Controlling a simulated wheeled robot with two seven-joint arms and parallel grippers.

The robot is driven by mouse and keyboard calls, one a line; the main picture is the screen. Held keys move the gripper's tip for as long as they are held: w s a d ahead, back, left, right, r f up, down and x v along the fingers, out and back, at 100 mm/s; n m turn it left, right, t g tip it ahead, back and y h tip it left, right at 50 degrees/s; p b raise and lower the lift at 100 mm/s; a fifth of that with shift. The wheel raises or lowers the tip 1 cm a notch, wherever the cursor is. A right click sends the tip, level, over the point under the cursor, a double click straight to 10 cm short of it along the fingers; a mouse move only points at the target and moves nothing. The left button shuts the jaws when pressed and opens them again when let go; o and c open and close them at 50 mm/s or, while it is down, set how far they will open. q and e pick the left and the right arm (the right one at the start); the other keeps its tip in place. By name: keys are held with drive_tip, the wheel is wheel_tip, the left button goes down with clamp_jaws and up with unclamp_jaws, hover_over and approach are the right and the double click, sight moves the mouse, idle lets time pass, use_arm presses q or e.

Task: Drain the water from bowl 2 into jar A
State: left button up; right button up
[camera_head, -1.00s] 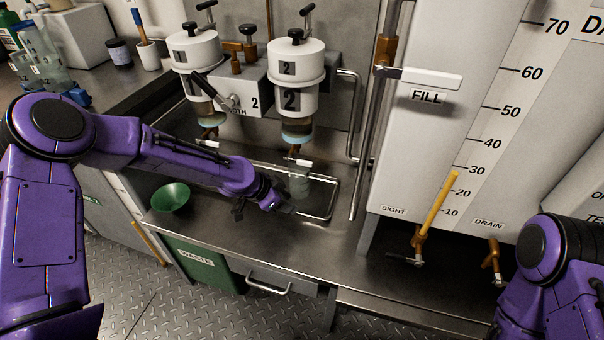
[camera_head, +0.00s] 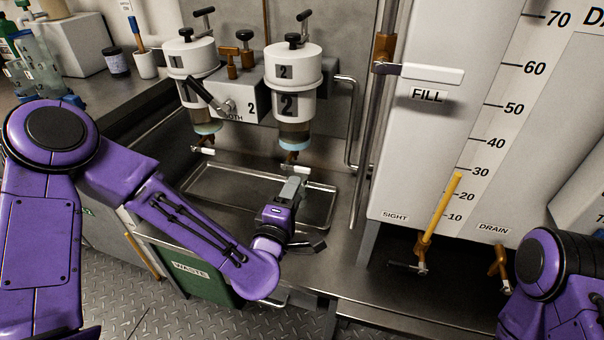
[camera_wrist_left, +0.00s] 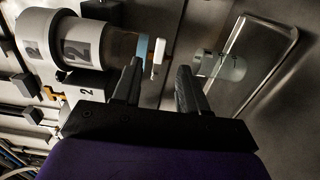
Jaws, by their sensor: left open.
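Bowl 2 (camera_head: 293,100) is a white cylinder with a clear lower part and a pale blue band, mounted on the wall. It lies sideways across the left wrist view (camera_wrist_left: 78,45). Its white tap handle (camera_head: 295,168) sits below it, and in the left wrist view the handle (camera_wrist_left: 157,60) is near my fingertips. A clear glass jar (camera_wrist_left: 222,66) stands under the outlet. I cannot read a letter on it, so I cannot tell whether it is jar A. My left gripper (camera_wrist_left: 157,78) is open and empty, below the handle and beside the jar. My right gripper is out of view.
A metal tray (camera_head: 230,188) lies under the bowls. Bowl 1 (camera_head: 193,65) is to the left. A vertical pipe (camera_head: 374,130) and the tall FILL tank (camera_head: 430,150) stand to the right. Several glass vessels (camera_head: 35,65) stand at the far left. A green WASTE bin (camera_head: 195,275) is below the counter.

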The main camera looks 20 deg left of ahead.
sight(303, 171)
use_arm(q)
drive_tip(key=w, duration=0.7)
drive_tip(key=shift+w+d, duration=0.1)
drive_tip(key=shift+w, duration=0.05)
clamp_jaws()
